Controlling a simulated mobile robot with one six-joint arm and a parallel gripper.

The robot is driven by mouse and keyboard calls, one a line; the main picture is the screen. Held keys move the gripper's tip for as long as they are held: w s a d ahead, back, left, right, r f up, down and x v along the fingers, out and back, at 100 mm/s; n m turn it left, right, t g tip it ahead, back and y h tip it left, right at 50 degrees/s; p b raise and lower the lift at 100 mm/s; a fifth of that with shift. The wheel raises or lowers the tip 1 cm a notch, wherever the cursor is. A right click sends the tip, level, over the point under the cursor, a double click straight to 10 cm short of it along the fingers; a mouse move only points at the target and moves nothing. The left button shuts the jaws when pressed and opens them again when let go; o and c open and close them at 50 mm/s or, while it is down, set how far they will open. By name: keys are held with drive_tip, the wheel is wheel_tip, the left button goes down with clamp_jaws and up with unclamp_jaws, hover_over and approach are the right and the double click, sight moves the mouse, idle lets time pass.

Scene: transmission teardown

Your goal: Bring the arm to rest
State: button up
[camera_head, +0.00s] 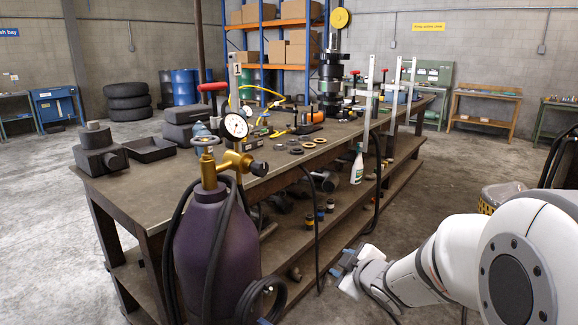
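My arm reaches in from the lower right, white and grey, bent low beside the workbench. My gripper (340,268) is at its far end, near the front side of the bench and below the bench top. It is small and dark here, and I cannot tell whether its fingers are apart. I see nothing clearly held in it. The workbench (150,195) has a dark top and a lower shelf, and the gripper appears in front of that shelf.
A purple gas cylinder (215,240) with a gauge (235,127) and black hoses stands close in front. Clamps, rings, a tall dark gear stack (331,80) and a black tray (149,149) crowd the bench. A bin (500,194) stands right. Open concrete floor (455,165) lies behind.

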drive_tip(key=s+d+r+m+g+h+p, duration=0.4)
drive_tip(key=s+d+r+m+h+p, duration=0.25)
drive_tip(key=s, duration=0.45)
drive_tip(key=s+a+r+m+g+y+p, duration=0.1)
drive_tip(key=s+a+m+g, duration=0.1)
drive_tip(key=s, duration=0.4)
drive_tip(key=s+a+r+m+g+y+p, duration=0.1)
drive_tip(key=s+a+r+m+g+y, duration=0.1)
drive_tip(key=s, duration=0.5)
drive_tip(key=shift+a+r+m+g, duration=0.3)
drive_tip(key=shift+m+g, duration=0.3)
drive_tip(key=shift+m, duration=0.25)
drive_tip(key=shift+s+d, duration=0.1)
idle(0.5)
